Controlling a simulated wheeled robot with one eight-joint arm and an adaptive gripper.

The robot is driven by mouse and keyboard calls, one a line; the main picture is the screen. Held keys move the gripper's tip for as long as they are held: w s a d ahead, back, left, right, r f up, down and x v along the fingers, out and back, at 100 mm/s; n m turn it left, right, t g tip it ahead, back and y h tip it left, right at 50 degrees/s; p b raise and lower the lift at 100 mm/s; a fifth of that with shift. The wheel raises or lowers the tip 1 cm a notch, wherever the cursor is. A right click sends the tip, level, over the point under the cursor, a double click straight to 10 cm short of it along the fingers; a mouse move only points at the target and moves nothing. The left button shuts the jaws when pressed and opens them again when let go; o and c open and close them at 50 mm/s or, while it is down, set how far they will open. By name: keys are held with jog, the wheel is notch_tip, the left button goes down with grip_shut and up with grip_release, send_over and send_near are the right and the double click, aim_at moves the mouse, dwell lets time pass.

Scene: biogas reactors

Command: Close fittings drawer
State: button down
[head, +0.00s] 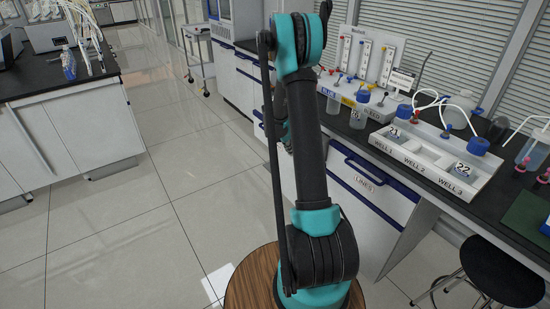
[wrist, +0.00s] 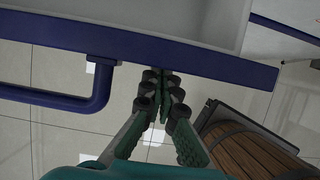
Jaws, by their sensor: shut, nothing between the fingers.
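In the wrist view an open drawer shows from above, with a pale grey inside (wrist: 212,18) and a long dark blue front edge (wrist: 225,66). Its blue bar handle (wrist: 101,88) sticks out on the left. I cannot read a label on it here. My gripper (wrist: 164,78) is shut and empty, with its green fingers pointing at the outer side of the blue front, right of the handle. The tips are close to the front; I cannot tell whether they touch. In the head view my arm hides most of the gripper and this drawer.
A drawer labelled LINES (head: 365,184) is shut in the white bench on the right. On the black benchtop stand a white tray labelled WELL 1 to WELL 3 (head: 428,166) and bottles. A black stool (head: 501,270) stands at lower right. The tiled floor (head: 130,215) on the left is clear.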

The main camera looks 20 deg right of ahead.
jog(key=w+d, duration=0.1)
jog(key=d, duration=0.3)
jog(key=w+d, duration=0.2)
jog(key=d, duration=0.3)
jog(key=w+d, duration=0.1)
jog(key=d, duration=0.3)
jog(key=shift+w+d, duration=0.25)
jog(key=shift+d, duration=0.25)
